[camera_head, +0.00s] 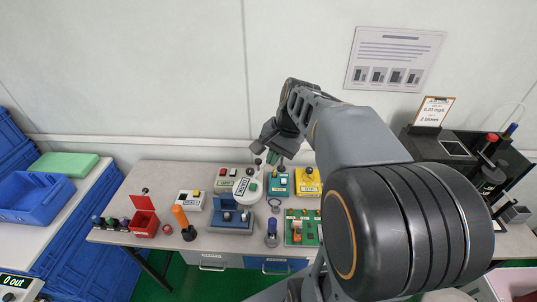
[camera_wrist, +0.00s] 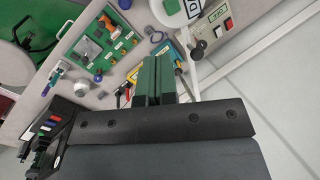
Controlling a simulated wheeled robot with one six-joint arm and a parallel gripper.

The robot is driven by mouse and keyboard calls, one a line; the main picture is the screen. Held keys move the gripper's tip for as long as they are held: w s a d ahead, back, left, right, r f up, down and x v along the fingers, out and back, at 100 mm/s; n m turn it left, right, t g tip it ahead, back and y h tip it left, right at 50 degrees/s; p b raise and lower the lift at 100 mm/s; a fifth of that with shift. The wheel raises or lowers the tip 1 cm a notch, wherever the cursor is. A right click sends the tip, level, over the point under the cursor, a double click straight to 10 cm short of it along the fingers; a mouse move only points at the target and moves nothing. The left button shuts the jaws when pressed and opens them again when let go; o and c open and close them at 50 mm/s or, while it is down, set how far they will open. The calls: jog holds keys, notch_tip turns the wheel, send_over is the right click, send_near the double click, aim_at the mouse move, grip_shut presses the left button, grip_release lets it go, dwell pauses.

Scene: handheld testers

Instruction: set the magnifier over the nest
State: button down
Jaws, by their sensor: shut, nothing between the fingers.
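My gripper (camera_head: 271,160) is above the back of the workbench, and its green fingers show closed and empty in the wrist view (camera_wrist: 157,72). I cannot identify the magnifier for certain. A small grey ring (camera_head: 274,204) lies flat near the bench middle, in front of my gripper, and may be it. A white round-headed device with a label (camera_head: 247,188) stands just left of my gripper and partly shows in the wrist view (camera_wrist: 180,8). The nest is not clearly marked. A blue fixture (camera_head: 231,218) and a green board with coloured parts (camera_head: 302,228) stand towards the bench front.
A red open box (camera_head: 145,222) and an orange-handled tool (camera_head: 183,220) stand at the left. A yellow box (camera_head: 308,183) and a teal box (camera_head: 278,186) stand at the back, close to my gripper. The wall is right behind. My arm hides the bench's right part.

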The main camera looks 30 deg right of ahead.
jog(key=w+d+m+y, duration=0.55)
jog(key=d+m, duration=0.45)
jog(key=d, duration=0.3)
jog(key=w+a+r+p+x, duration=0.1)
jog(key=x, duration=1.2)
jog(key=shift+w+a+t+p, duration=0.15)
jog(key=shift+w+t+p, duration=0.15)
jog(key=shift+w, duration=0.1)
jog(key=shift+r+h, duration=0.1)
jog(key=shift+h, duration=0.15)
jog(key=shift+w, duration=0.1)
